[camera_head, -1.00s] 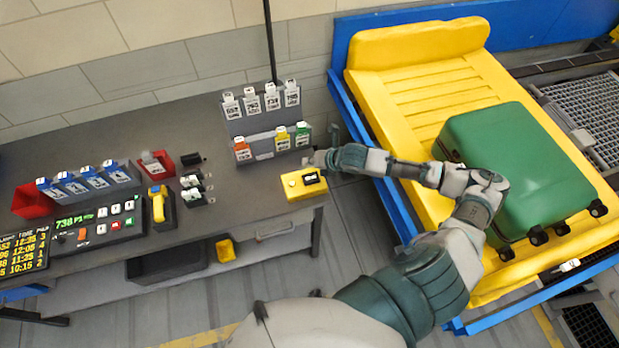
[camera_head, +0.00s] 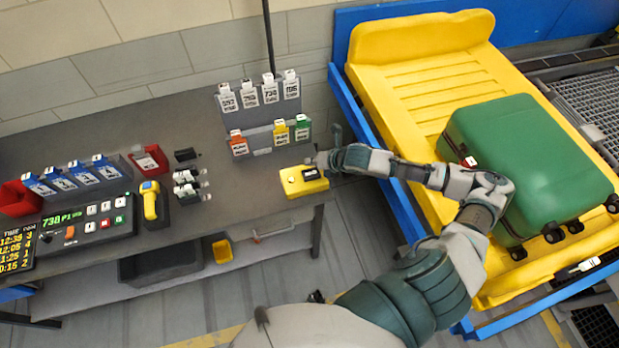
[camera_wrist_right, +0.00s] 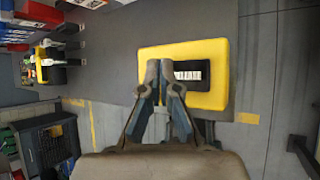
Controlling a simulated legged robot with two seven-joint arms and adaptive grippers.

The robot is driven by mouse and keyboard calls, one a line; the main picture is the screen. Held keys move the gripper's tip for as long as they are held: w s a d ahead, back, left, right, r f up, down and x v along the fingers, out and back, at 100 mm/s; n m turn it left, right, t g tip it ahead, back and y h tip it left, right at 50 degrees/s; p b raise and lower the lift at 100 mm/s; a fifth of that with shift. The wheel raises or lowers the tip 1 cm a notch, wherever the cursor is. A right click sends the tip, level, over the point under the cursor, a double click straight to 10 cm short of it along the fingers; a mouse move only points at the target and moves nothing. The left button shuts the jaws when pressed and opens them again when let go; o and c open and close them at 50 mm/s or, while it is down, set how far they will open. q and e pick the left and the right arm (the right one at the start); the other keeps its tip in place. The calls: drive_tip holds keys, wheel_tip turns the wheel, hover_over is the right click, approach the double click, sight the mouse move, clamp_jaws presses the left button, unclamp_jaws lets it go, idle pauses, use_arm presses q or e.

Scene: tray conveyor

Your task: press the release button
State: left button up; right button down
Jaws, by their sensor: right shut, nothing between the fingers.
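The yellow button box (camera_head: 294,188) sits at the right front corner of the grey table, with a black label plate on its top. A small pale round spot, likely the button, shows on its left half in the head view. My right gripper (camera_head: 314,160) is at the box's far right edge in the head view. In the right wrist view its two fingers (camera_wrist_right: 161,70) are together, empty, and overlap the yellow box (camera_wrist_right: 212,52) beside the black plate (camera_wrist_right: 188,74). The fingers hide the button there; I cannot tell whether they touch it. My left gripper is out of view.
A grey tag rack (camera_head: 262,127) stands behind the box. A yellow scanner (camera_head: 150,201) and a control console (camera_head: 75,229) are further left. A green suitcase (camera_head: 525,165) lies on the yellow tray (camera_head: 418,30) to the right, under my right arm.

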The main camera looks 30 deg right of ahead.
sight(313, 174)
drive_tip(key=shift+f, duration=0.8)
drive_tip(key=shift+d+f, duration=0.15)
drive_tip(key=shift+f, duration=0.2)
drive_tip(key=shift+d+f+b, duration=0.25)
drive_tip(key=shift+f+b, duration=0.15)
drive_tip(key=shift+f, duration=0.15)
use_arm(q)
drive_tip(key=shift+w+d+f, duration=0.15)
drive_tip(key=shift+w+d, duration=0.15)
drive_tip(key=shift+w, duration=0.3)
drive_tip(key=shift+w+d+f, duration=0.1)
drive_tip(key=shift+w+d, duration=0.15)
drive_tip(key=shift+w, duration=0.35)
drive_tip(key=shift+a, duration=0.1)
use_arm(e)
drive_tip(key=shift+a, duration=0.3)
drive_tip(key=shift+d, duration=0.2)
drive_tip(key=shift+a, duration=0.1)
drive_tip(key=shift+f, duration=0.1)
